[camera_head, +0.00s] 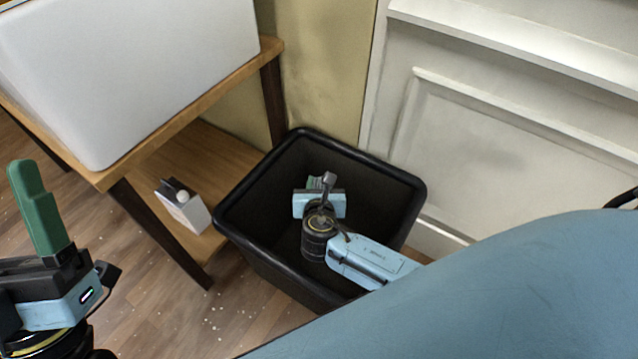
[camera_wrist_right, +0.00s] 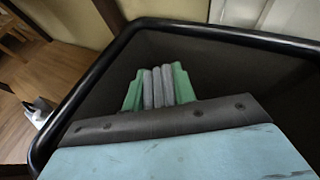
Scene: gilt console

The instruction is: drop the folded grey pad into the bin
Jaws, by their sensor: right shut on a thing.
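The black bin (camera_head: 232,215) stands on the floor with its open top facing up. My right gripper (camera_head: 314,183) reaches down inside the bin opening in the head view. In the right wrist view its green fingers (camera_wrist_right: 158,85) are closed on both sides of the folded grey pad (camera_wrist_right: 158,90), which shows as several grey layers. The bin's dark walls (camera_wrist_right: 225,60) surround the pad there. In the head view the pad is hidden by the gripper and wrist. My left gripper (camera_head: 38,210) is at the far left, away from the bin, with its green fingers overlapping; its opening cannot be judged.
A wooden table (camera_head: 190,112) with a large white box (camera_head: 130,70) stands left of the bin. A small white box (camera_head: 185,210) is at its lower shelf's edge. A white panelled wall (camera_head: 500,130) is behind and right. My blue arm covers the lower right.

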